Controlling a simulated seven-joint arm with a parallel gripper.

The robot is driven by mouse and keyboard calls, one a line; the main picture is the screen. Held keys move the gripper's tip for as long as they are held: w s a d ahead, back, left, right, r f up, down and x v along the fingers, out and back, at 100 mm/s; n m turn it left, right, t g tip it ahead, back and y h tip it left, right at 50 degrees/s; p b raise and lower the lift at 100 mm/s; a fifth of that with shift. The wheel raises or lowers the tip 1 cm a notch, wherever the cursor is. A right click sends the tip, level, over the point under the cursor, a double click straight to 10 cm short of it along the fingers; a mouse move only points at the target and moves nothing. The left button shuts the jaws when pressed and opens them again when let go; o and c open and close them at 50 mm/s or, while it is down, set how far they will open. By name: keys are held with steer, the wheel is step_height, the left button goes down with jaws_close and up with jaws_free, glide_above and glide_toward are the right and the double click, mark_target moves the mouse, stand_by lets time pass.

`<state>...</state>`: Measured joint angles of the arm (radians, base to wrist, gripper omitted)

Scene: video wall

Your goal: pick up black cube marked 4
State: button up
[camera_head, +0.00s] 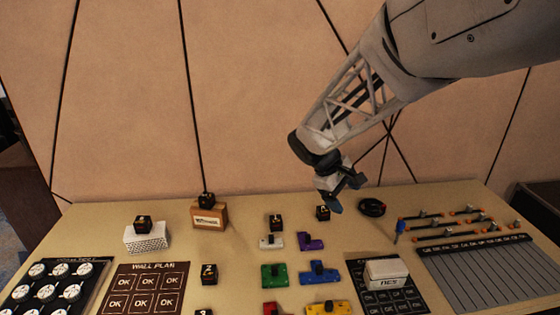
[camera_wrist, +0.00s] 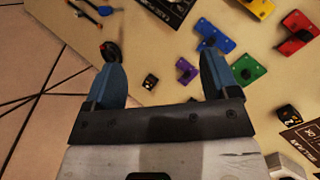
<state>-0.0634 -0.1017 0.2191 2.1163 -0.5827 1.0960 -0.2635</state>
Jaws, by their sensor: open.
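Several small black cubes with pale marks stand about the table; the marks are too small to read, so I cannot tell which is the 4. One cube (camera_head: 323,212) stands beside the purple piece, just left of my gripper (camera_head: 336,203). Others are a cube (camera_head: 277,222) behind the white piece, a cube (camera_head: 209,273) nearer the front, a cube (camera_head: 142,222) on a white block and a cube (camera_head: 206,200) on a brown box. My gripper is open and empty above the table. In the wrist view, a cube (camera_wrist: 151,81) shows between its blue fingers (camera_wrist: 158,55).
Coloured pieces, including a purple one (camera_head: 311,241) and a green one (camera_head: 274,275), lie mid-table. A black round object (camera_head: 372,207) lies right of my gripper. A white block (camera_head: 386,272) rests on a dark board at the right front. The wall stands close behind.

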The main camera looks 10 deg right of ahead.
steer(key=w+f+n+h, duration=0.25)
steer(key=w+f, duration=0.35)
steer(key=w, duration=0.3)
steer(key=w+f+n+h, duration=0.2)
steer(key=w+f+n, duration=0.1)
steer(key=w+f, duration=0.4)
steer(key=n+t+h, duration=0.2)
steer(key=n+h, duration=0.1)
steer(key=n, duration=0.3)
glide_toward(325, 211)
steer(key=w+d+f, duration=0.2)
steer(key=shift+w+d+f, duration=0.1)
steer(key=shift+d+f, duration=0.05)
steer(key=shift+d, duration=0.2)
steer(key=shift+d, duration=0.1)
steer(key=shift+x, duration=1.2)
steer(key=shift+d+f, duration=0.1)
steer(key=shift+s+x, duration=0.2)
steer(key=shift+x, duration=2.3)
steer(key=shift+c, duration=0.2)
steer(key=c, duration=1)
